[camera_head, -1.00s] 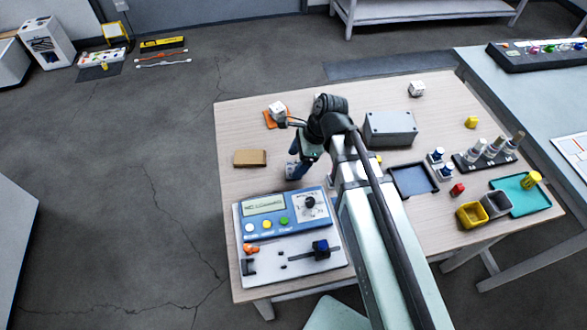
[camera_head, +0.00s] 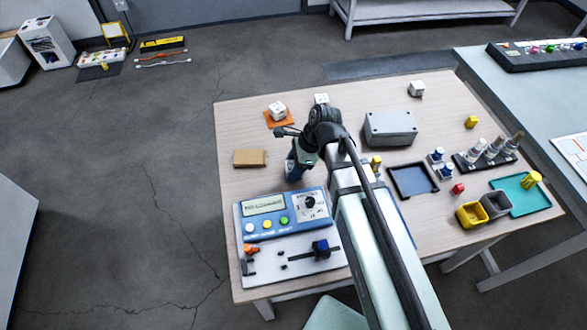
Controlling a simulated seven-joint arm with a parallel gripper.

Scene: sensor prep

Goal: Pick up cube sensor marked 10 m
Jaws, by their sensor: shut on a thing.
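A white cube (camera_head: 278,109) is at the orange pad (camera_head: 270,120) at the table's far left. A second white cube (camera_head: 321,98) shows just beyond my arm's dark joint. A third white cube (camera_head: 416,88) stands at the far right of the table. Any 10 m marking is too small to read. My gripper (camera_head: 283,131) is just in front of the orange pad, largely hidden by its own arm. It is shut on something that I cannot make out. A gap shows between the visible dark part and the cube at the pad.
A grey box (camera_head: 390,128) stands right of my arm. A tan block (camera_head: 250,158) lies left, and a blue meter panel (camera_head: 275,212) fills the front left. A dark tray (camera_head: 414,181), small bins (camera_head: 472,215) and a teal tray (camera_head: 528,205) are at right.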

